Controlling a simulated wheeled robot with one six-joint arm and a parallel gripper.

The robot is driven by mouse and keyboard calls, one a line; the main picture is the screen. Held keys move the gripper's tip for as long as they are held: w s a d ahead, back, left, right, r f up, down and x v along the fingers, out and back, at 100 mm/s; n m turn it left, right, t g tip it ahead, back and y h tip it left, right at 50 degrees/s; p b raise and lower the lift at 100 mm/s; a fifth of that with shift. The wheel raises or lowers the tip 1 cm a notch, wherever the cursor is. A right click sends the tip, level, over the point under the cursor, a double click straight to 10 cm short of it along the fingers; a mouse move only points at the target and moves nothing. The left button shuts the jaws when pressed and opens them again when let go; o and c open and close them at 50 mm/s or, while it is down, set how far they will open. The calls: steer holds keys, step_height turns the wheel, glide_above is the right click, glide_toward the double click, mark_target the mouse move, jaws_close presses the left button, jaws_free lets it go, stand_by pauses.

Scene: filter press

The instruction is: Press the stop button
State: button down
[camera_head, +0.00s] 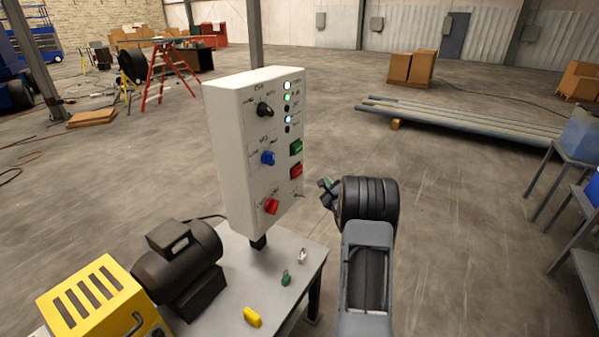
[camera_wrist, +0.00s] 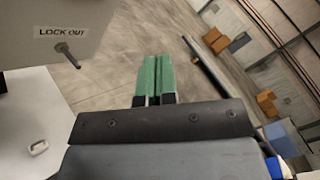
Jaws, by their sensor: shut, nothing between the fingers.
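A white control box (camera_head: 225,140) stands on a post at the table. Its right column has a green button (camera_head: 296,147) and, just below, a red button (camera_head: 295,170), which looks like the stop button; its label is too small to read. My gripper (camera_head: 326,188) is shut and empty, to the right of the box and slightly lower than the red button, apart from it. In the wrist view its green fingers (camera_wrist: 154,76) lie together over bare floor. The red button is not seen there; a box corner with a "LOCK OUT" label (camera_wrist: 61,31) and a metal pin (camera_wrist: 68,56) shows upper left.
The box also carries a black knob (camera_head: 265,109), a blue knob (camera_head: 267,158), a red knob (camera_head: 271,206) and lamps. A motor (camera_head: 178,262), a yellow guard (camera_head: 100,297) and small padlocks are on the grey table (camera_head: 238,283).

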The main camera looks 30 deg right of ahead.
steer(key=shift+w+a, duration=0.1)
steer(key=w+a+b, duration=0.1)
steer(key=w+a, duration=0.3)
steer(key=w, duration=0.3)
steer(key=shift+w, duration=0.3)
stand_by(0.3)
steer(key=shift+w+a+b, duration=0.55)
steer(key=shift+w+b, duration=0.35)
stand_by(2.9)
steer(key=shift+s+d, duration=0.1)
stand_by(0.4)
steer(key=shift+s+d, duration=0.4)
steer(key=shift+s, duration=0.4)
steer(key=shift+s, duration=0.1)
steer(key=shift+s+d+b, duration=0.15)
steer(key=shift+s+d, duration=0.25)
steer(key=shift+s, duration=0.3)
steer(key=shift+s+d+b, duration=0.15)
steer(key=shift+s+d, duration=0.25)
steer(key=shift+s, duration=0.35)
steer(key=shift+s+d+b, duration=0.15)
steer(key=shift+s+d, duration=0.25)
steer(key=shift+s, duration=0.3)
